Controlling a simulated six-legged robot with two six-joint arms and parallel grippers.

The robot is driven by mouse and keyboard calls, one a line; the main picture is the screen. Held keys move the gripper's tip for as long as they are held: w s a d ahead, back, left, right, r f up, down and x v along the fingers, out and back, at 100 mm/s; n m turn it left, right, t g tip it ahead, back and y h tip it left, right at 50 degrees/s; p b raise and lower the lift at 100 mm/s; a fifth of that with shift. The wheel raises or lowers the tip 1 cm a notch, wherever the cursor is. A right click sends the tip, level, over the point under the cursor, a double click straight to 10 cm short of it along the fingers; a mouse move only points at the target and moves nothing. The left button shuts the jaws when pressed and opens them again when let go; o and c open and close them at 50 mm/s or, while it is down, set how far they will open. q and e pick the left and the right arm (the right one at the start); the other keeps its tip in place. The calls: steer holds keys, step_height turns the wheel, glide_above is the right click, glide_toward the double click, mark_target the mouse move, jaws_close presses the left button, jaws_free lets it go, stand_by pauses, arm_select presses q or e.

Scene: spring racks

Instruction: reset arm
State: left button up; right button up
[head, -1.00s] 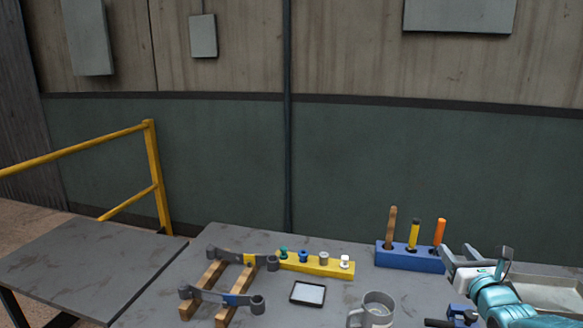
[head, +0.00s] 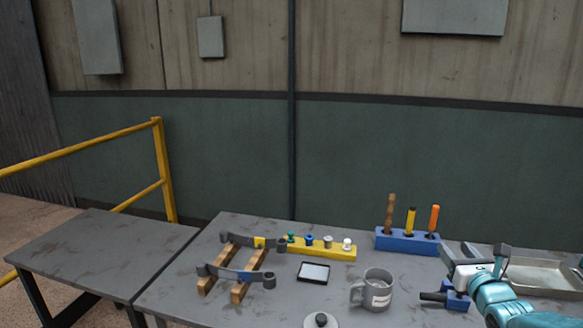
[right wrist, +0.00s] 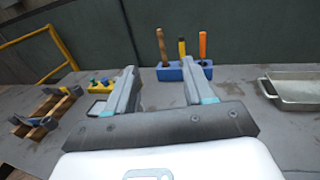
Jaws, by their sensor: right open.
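My right gripper (head: 476,252) is at the right of the head view, above the grey table. Its two fingers stand apart with nothing between them. In the right wrist view the same gripper (right wrist: 178,82) is open and empty, pointing toward the blue tool block (right wrist: 170,74). The teal right arm comes in from the lower right corner of the head view. My left gripper is not in view.
Two grey leaf springs (head: 240,275) rest on wooden bars at the left. A yellow block (head: 330,253) with several bushings, a small framed plate (head: 313,272), a grey mug (head: 372,290), the blue tool block (head: 400,241) and a metal tray (head: 550,277) stand on the table.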

steer(key=s+a+f+n+g+y+b, duration=0.1)
steer(key=s+a+f+n+g+y, duration=0.2)
steer(key=a+f, duration=0.45)
steer(key=s+a+f+n+g, duration=0.4)
steer(key=s+f+n, duration=0.1)
steer(key=f, duration=0.6)
steer(key=s+a+f+n+g+y+b, duration=0.1)
steer(key=s+a+f+n+g+y, duration=0.25)
steer(key=f, duration=0.65)
arm_select(q)
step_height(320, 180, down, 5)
steer(key=b, duration=0.3)
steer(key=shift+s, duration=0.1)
arm_select(e)
steer(key=s+a+f+n+g, duration=0.2)
steer(key=s+a+f+n, duration=0.2)
steer(key=s+n, duration=0.3)
steer(key=s+a+f+n+g+h, duration=0.1)
steer(key=s+a+f+n+g, duration=0.1)
steer(key=s+a+f+n, duration=0.2)
steer(key=s+a+f+n+g+h, duration=0.1)
steer(key=s+a+f+n+g, duration=0.2)
steer(key=s+f+n, duration=0.5)
steer(key=s+a+n, duration=0.1)
steer(key=s+n, duration=0.2)
steer(key=s, duration=0.6)
steer(key=shift+s+a+f+n, duration=0.15)
steer(key=shift+s+f+n, duration=0.15)
steer(key=shift+s+n, duration=0.05)
